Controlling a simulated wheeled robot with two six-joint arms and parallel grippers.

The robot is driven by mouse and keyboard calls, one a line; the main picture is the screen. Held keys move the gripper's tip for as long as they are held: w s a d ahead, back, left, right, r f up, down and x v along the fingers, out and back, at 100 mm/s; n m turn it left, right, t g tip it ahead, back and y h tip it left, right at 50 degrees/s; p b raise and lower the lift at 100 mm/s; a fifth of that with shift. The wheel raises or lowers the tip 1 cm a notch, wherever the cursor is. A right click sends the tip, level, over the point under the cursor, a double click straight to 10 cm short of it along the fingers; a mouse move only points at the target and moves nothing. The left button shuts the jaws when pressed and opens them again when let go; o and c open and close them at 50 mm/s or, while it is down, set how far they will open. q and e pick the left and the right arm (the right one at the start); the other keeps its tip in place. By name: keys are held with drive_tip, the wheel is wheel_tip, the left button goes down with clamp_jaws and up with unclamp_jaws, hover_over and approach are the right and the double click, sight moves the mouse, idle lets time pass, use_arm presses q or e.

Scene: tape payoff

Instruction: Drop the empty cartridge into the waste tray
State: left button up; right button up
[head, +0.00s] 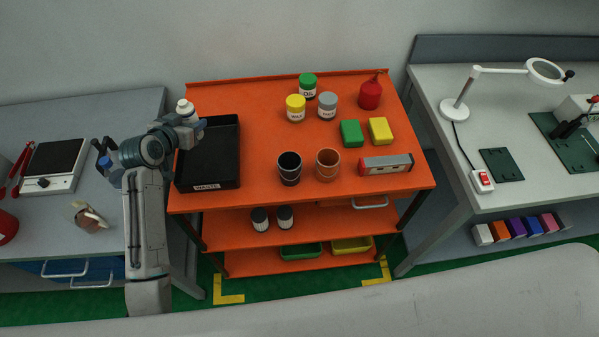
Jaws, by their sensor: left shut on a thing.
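The black waste tray (207,184), with a white label on its front wall, lies at the left end of the orange cart top. Its visible floor looks empty. My left gripper (190,126) is shut at the tray's back left corner. A small white rounded piece, which looks like the empty cartridge (185,106), shows just beyond the fingers and seems held in them. Its lower part is hidden by the gripper. I cannot tell its height above the tray rim. My right gripper is not in view.
On the orange cart (250,130) stand several lidded jars, a red oil can (370,95), green and yellow blocks, a black cup (290,167), a brown cup (327,164) and a red-grey device (385,164). A scale (55,165) is on the left bench, a magnifier lamp (455,108) on the right.

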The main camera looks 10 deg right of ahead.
use_arm(q)
drive_tip(key=f+b, duration=0.1)
drive_tip(key=f, duration=0.1)
drive_tip(key=w+f+b, duration=0.1)
drive_tip(key=f+b, duration=0.1)
drive_tip(key=shift+d+f, duration=0.2)
drive_tip(key=shift+f, duration=0.1)
drive_tip(key=shift+s+a+r, duration=0.1)
drive_tip(key=shift+s+r, duration=0.05)
drive_tip(key=shift+s, duration=0.1)
drive_tip(key=o, duration=1.2)
drive_tip(key=shift+w, duration=0.1)
drive_tip(key=shift+c, duration=0.2)
drive_tip(key=b+v, duration=0.3)
drive_tip(key=v, duration=0.7)
drive_tip(key=shift+s+r, duration=0.15)
drive_tip(key=shift+s, duration=0.25)
drive_tip(key=shift+a, duration=0.1)
